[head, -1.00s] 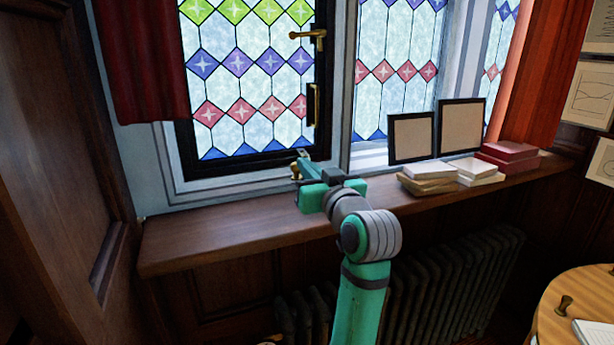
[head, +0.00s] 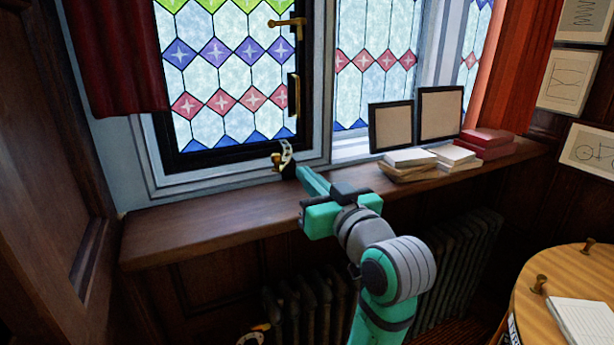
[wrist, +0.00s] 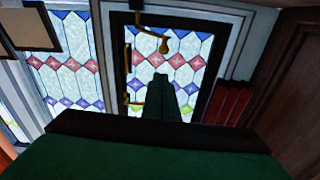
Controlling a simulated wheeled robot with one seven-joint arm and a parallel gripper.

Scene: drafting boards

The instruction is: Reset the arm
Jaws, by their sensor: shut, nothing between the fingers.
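My gripper (head: 304,173) is in the head view over the wooden window sill (head: 200,222), its teal fingers together and empty, pointing up and left toward the window. It also shows in the wrist view (wrist: 160,82), with the fingers closed into one narrow shape. My arm reaches up from the lower right, bent at the grey joint. A small black and brass fitting (head: 285,160) stands by the window frame just beyond the fingertips. The wrist view shows the fitting (wrist: 150,30) upside down, with a gap between it and the fingers.
The stained-glass window (head: 225,75) has a brass handle (head: 288,25). Two frames (head: 390,127), pale books (head: 410,158) and red books (head: 488,143) stand on the sill's right. A radiator (head: 465,255) is below. A round table (head: 535,290) is at lower right. The sill's left is clear.

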